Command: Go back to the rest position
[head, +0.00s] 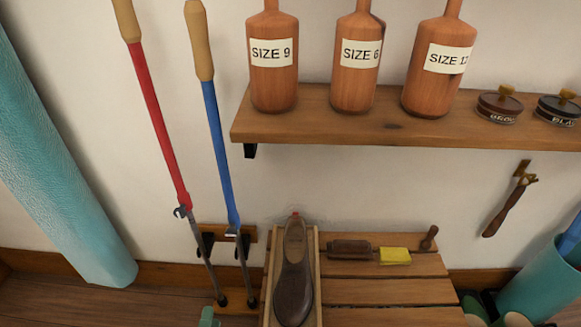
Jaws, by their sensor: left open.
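Only a small greenish tip of my left gripper (208,317) shows at the bottom edge of the head view, left of the slatted wooden bench (385,292). The gripper is open, and I see nothing held in the part that shows. The rest of it is cut off by the frame. I cannot make out my right gripper.
A dark brown shoe (294,285) lies on the bench, beside a brush (350,247) and a yellow block (395,255). The wall shelf (340,127) bears labelled bottles and tins. Red (155,120) and blue (218,150) poles stand left; a teal bin (540,285) stands right.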

